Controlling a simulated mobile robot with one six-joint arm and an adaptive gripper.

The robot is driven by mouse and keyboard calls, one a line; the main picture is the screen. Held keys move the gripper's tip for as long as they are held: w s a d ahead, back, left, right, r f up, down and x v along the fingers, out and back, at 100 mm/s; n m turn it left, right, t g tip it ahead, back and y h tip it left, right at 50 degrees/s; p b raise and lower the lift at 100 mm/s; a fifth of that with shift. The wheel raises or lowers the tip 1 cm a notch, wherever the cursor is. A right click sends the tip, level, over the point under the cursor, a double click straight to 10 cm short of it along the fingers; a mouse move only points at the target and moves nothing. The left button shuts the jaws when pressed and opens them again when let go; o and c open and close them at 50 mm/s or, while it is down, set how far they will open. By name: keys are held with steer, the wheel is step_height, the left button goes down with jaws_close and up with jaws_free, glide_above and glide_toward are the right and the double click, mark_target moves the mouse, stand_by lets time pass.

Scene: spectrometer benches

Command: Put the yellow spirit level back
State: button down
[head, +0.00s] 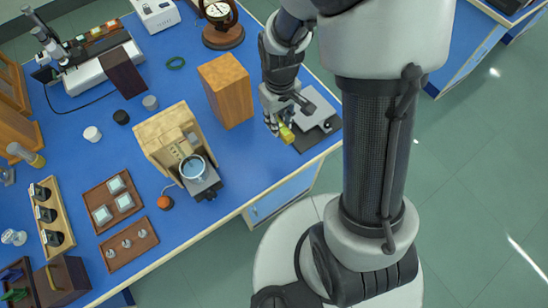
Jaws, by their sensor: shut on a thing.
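The yellow spirit level (287,134) shows as a small yellow piece at the tip of my gripper (279,127). My gripper is shut on it, and the fingers hide part of it. They are beside the left edge of a black-and-grey flat instrument (319,123) near the front edge of the blue bench (245,150). I cannot tell whether the level touches the bench or hangs just above it.
A wooden block (227,92) stands left of my gripper. A wooden-cased instrument with a round dish (168,137) is farther left. Brown trays (113,203) and several small items fill the left side. Some blue bench top is bare between the block and the front edge.

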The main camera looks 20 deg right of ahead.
step_height(320, 180, down, 18)
steer(key=b, duration=0.4)
steer(key=shift+w+r+b, duration=0.1)
steer(key=shift+b, duration=0.3)
steer(key=c, duration=1.4)
jaws_free()
steer(key=shift+o, duration=0.2)
